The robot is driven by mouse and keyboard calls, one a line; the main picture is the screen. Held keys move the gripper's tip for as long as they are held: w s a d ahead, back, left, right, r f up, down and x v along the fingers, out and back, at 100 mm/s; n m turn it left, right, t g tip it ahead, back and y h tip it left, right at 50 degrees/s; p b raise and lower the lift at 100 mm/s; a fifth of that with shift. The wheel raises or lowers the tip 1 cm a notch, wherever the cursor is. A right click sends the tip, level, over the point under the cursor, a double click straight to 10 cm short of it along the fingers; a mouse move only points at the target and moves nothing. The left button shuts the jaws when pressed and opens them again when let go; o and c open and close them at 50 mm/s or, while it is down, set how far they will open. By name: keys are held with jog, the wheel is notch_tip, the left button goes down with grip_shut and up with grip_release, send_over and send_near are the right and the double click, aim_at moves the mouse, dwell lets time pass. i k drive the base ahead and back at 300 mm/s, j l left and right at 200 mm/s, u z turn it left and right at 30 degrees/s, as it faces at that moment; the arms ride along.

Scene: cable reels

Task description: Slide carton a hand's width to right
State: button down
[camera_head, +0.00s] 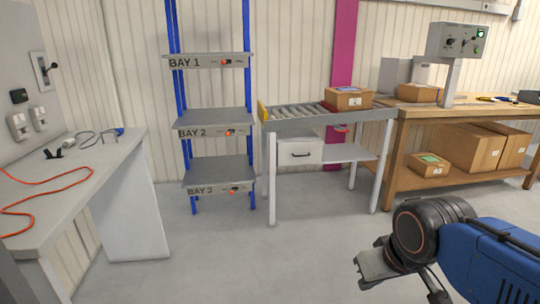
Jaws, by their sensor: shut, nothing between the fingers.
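A small brown carton (348,98) with a white label sits at the right end of the roller conveyor (300,113). Another small carton (418,93) sits on the wooden bench to its right. I cannot tell which of them the task means. My gripper (378,268) is in the lower right, low in front of the conveyor and bench, well apart from both cartons. It is shut and empty. Part of its fingers is hidden by the wrist or cut by the lower edge.
The wooden bench (455,107) carries a control box (456,41) on a post. Below it are a small carton (430,165) and large boxes (470,148). A shelf rack (215,118) stands left of the conveyor. A grey table (75,165) holds an orange cable. The middle floor is clear.

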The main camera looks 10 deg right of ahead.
aim_at(410, 94)
jog(key=i+z, duration=0.15)
jog(key=i, duration=0.7)
jog(key=i+j+z, duration=0.2)
jog(key=i, duration=0.65)
